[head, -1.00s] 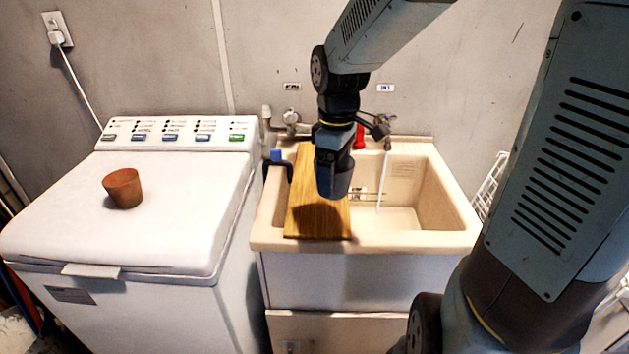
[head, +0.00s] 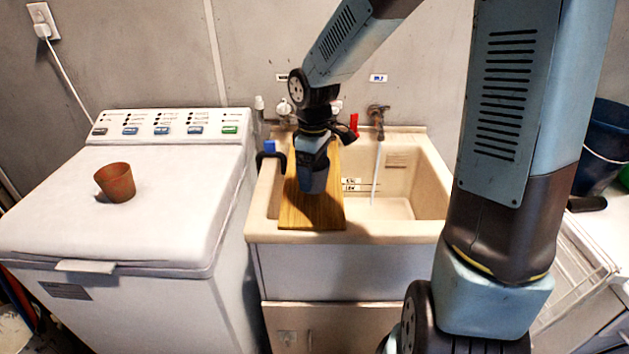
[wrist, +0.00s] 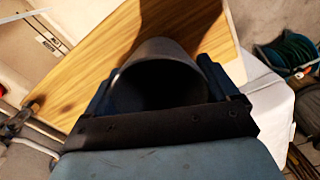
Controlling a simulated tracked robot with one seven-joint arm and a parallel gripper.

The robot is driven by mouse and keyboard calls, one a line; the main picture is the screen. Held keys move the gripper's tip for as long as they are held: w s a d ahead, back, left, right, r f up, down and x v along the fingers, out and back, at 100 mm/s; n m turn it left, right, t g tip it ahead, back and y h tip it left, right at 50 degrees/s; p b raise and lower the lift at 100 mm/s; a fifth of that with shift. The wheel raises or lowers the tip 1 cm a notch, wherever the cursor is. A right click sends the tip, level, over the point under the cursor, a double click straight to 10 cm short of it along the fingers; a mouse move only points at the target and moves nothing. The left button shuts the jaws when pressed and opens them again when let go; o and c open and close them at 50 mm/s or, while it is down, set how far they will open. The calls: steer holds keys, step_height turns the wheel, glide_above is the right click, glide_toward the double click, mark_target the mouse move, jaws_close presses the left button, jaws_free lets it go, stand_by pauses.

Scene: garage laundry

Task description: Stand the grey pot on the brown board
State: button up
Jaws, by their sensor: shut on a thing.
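My gripper (head: 312,158) is shut on the grey pot (head: 313,182), which hangs below it over the brown board (head: 308,215). In the wrist view the pot (wrist: 152,48) sits between the two fingers with its dark opening facing the camera. The board (wrist: 95,62) lies behind it there, with a dark shadow on the wood. The board lies across the left part of the sink. I cannot tell whether the pot's base touches the board.
The cream sink (head: 425,180) has an open basin right of the board, with water running from a tap (head: 378,115). A blue-capped black pipe (head: 270,150) stands at the board's left. A terracotta pot (head: 116,182) stands on the white washing machine (head: 170,220).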

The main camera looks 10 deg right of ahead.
mark_target(313, 181)
steer(key=shift+w+f, duration=0.2)
steer(key=shift+f, duration=1.45)
steer(key=shift+f, duration=0.1)
steer(key=o, duration=0.8)
step_height(313, 181, up, 12)
steer(key=s+d+r+m+t, duration=0.2)
steer(key=s+d+r+m, duration=0.1)
steer(key=s, duration=0.3)
steer(key=s+d+r+m+t, duration=0.1)
steer(key=s+d+r+m, duration=0.2)
steer(key=s, duration=0.4)
steer(key=s+d+r+m+t, duration=0.2)
steer(key=s+d+r+m, duration=0.2)
steer(key=s+d+m, duration=0.1)
steer(key=shift+s+d+t, duration=0.15)
steer(key=shift+s+d, duration=0.1)
steer(key=shift+s, duration=0.25)
steer(key=shift+s+d+t, duration=0.15)
steer(key=shift+s+d, duration=0.1)
steer(key=shift+s, duration=0.2)
